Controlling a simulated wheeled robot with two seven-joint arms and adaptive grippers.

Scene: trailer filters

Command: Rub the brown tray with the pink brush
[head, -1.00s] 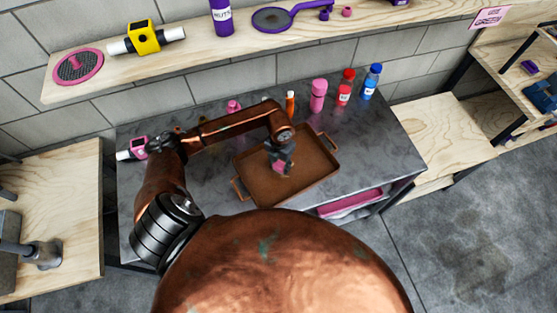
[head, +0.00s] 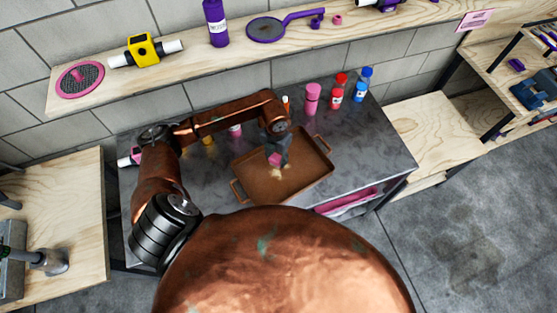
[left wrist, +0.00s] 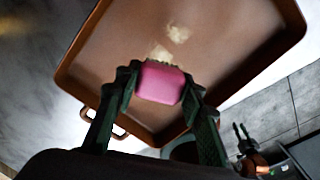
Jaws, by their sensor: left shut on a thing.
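The brown tray (head: 308,172) lies on the dark grey counter, its handles at the left and the upper right. My left gripper (head: 275,152) is over the tray's left-middle part, shut on the pink brush (head: 275,160). In the left wrist view the pink brush (left wrist: 161,82) sits between the two fingers of the left gripper (left wrist: 160,92), its bristles toward the tray (left wrist: 225,50). Pale patches (left wrist: 177,33) show on the tray floor near the bristles. I cannot tell whether the bristles touch the tray. A gripper shows at the lower right of the left wrist view (left wrist: 246,145), apart from the tray.
A pink bottle (head: 312,98), a red bottle (head: 336,93) and a blue bottle (head: 362,85) stand behind the tray. A wooden shelf (head: 200,60) runs above the counter. Bare counter lies right of the tray (head: 375,150).

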